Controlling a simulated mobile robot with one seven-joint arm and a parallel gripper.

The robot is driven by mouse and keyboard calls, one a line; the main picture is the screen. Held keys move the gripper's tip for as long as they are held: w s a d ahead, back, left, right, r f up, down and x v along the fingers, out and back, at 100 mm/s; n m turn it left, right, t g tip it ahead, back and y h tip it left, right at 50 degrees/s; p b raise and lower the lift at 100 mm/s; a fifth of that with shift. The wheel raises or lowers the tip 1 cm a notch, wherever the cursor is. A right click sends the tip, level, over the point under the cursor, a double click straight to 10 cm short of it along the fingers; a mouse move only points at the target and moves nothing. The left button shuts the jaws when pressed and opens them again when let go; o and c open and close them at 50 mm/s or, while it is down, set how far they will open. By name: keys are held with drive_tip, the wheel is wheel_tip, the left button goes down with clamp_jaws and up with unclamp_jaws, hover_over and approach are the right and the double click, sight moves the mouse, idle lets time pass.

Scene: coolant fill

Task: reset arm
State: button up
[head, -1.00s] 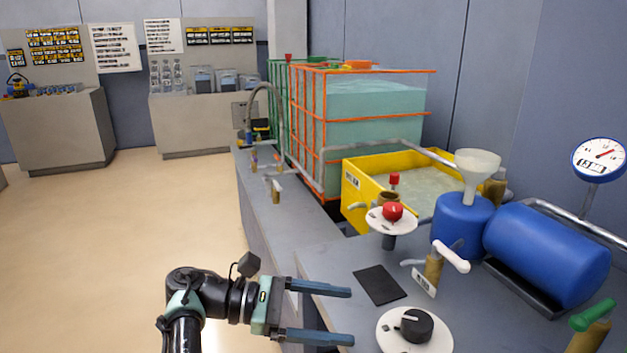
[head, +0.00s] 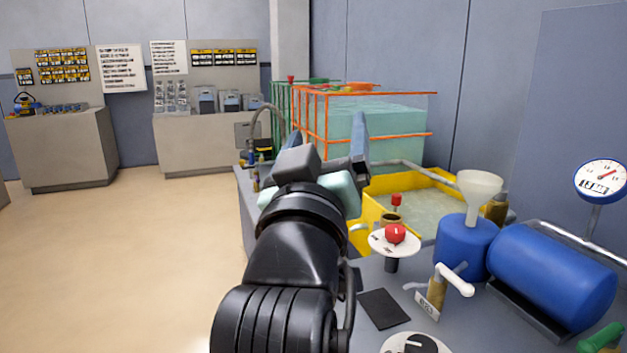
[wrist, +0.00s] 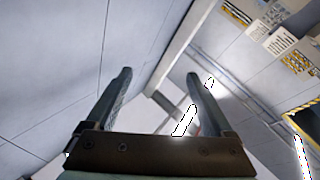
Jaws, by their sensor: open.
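My gripper (head: 326,150) is raised in the middle of the head view, pointing away from the camera and upward. Its two fingers stand apart in the wrist view (wrist: 158,78), with nothing between them. My gripper and arm cover part of the caged tank (head: 375,125) and part of the grey bench behind them. The gripper appears clear of the bench; I cannot tell how far it is from the tank.
On the bench are a red button (head: 395,234) on a white disc, a white-handled valve (head: 453,280), a black dial (head: 415,344), a funnel (head: 479,190) on a blue container, and a blue cylinder (head: 550,265). A yellow basin (head: 415,182) lies behind. Open floor (head: 150,260) is at left.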

drive_tip(key=s+a+r+m+t+y, duration=0.1)
drive_tip(key=s+r+t+y, duration=0.15)
drive_tip(key=s+r, duration=0.5)
drive_tip(key=s+r+m+t+y, duration=0.1)
drive_tip(key=s+r+t, duration=0.3)
drive_tip(key=s, duration=0.6)
wheel_tip(320, 180, up, 23)
drive_tip(key=w+p, duration=0.1)
drive_tip(key=p, duration=2.2)
drive_tip(key=shift+a+p, duration=0.2)
drive_tip(key=shift+p, duration=0.15)
drive_tip(key=shift+f, duration=0.1)
drive_tip(key=shift+c, duration=0.3)
